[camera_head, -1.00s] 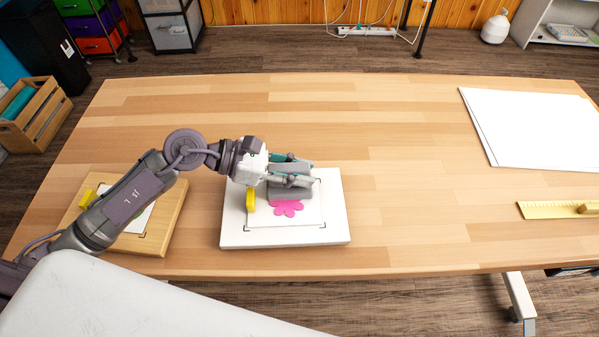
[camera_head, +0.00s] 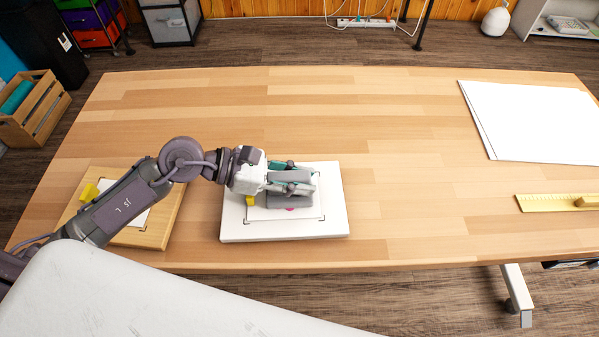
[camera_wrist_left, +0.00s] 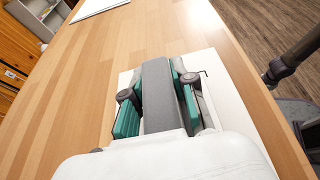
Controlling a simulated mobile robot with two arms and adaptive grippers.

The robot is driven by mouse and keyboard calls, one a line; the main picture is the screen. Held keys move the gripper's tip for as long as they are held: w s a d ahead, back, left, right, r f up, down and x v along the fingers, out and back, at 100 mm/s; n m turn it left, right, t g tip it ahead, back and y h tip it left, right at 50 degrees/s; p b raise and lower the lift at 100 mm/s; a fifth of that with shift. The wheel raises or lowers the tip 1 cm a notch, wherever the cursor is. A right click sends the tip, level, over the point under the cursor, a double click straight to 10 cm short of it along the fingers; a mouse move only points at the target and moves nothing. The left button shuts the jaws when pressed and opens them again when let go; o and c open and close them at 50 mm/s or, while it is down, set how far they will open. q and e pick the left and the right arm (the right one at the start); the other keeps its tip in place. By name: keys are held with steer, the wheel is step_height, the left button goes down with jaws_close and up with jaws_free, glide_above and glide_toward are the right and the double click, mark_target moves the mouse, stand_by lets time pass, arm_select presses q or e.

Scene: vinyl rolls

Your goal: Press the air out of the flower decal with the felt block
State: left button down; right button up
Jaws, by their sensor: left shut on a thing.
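My left gripper (camera_head: 291,180) is shut on the grey felt block (camera_head: 290,200), which lies over the flower decal. The block also shows between the teal fingers in the left wrist view (camera_wrist_left: 161,98). Only a small pink edge of the flower decal (camera_head: 290,209) shows below the block; the rest is hidden. The decal is on a white sheet with black corner marks, on a white board (camera_head: 335,225). Whether the block presses on the decal I cannot tell. A yellow piece (camera_head: 251,201) is at the sheet's left edge. My right gripper is not in view.
A wooden board (camera_head: 165,225) with a white sheet and a yellow piece lies at the left, under my left arm. White sheets (camera_head: 530,120) lie at the far right, with a yellow ruler (camera_head: 550,203) nearer. The table's middle (camera_head: 400,150) is clear.

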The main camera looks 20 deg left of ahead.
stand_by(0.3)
arm_select(q)
steer(key=shift+r+p, duration=1.05)
steer(key=shift+r, duration=0.35)
steer(key=shift+r+p, duration=2.25)
steer(key=shift+r, duration=0.9)
